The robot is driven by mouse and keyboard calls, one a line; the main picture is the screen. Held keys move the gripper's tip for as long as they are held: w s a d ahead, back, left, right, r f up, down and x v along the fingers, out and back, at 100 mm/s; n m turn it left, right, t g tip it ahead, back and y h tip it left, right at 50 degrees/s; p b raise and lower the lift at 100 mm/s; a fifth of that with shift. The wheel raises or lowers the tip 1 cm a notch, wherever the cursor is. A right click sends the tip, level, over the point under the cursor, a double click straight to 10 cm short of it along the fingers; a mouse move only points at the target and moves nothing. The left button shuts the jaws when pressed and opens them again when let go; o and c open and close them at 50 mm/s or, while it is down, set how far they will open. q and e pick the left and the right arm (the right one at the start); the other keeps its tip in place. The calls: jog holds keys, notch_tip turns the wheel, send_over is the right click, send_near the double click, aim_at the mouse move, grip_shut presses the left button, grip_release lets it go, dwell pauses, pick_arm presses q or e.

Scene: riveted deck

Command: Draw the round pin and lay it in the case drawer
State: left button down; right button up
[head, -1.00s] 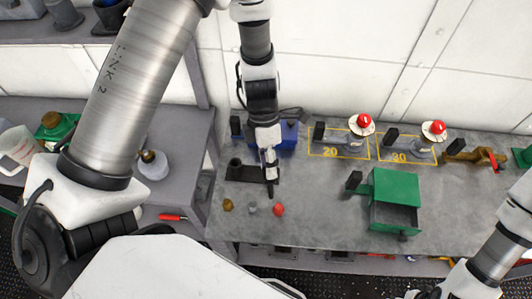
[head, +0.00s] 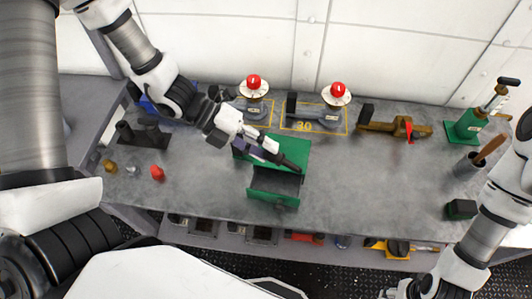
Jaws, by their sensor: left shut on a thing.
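The green case (head: 303,148) stands mid-table with its drawer (head: 272,199) pulled out toward me; the bare part of the drawer looks empty. My left gripper (head: 292,165) reaches in from the left over the case, its tips above the back of the open drawer. It is shut on a small dark thing, probably the round pin, which I cannot separate clearly from the dark fingers. A dark block fixture (head: 145,134) stands at the table's left.
A brass knob (head: 110,166), a grey knob (head: 131,171) and a red knob (head: 157,173) sit at the front left. Two red-topped fittings (head: 254,85) (head: 337,93) stand behind the case. A brass clamp (head: 395,127) lies right.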

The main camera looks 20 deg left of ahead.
pick_arm(q)
jog(key=shift+h, duration=0.8)
jog(key=f+b, duration=0.3)
jog(key=a+f+b, duration=0.1)
jog(key=f+b, duration=0.4)
jog(key=shift+a+f+b, duration=0.15)
jog(key=shift+f+b, duration=0.2)
jog(key=shift+a+f+b, duration=0.1)
jog(key=shift+f+b, duration=0.55)
pick_arm(e)
notch_tip(320, 180, down, 10)
jog(key=shift+s+a+f, duration=0.15)
jog(key=shift+a, duration=0.3)
pick_arm(q)
jog(key=shift+s, duration=0.1)
jog(key=c, duration=0.7)
grip_release()
jog(key=shift+c, duration=0.2)
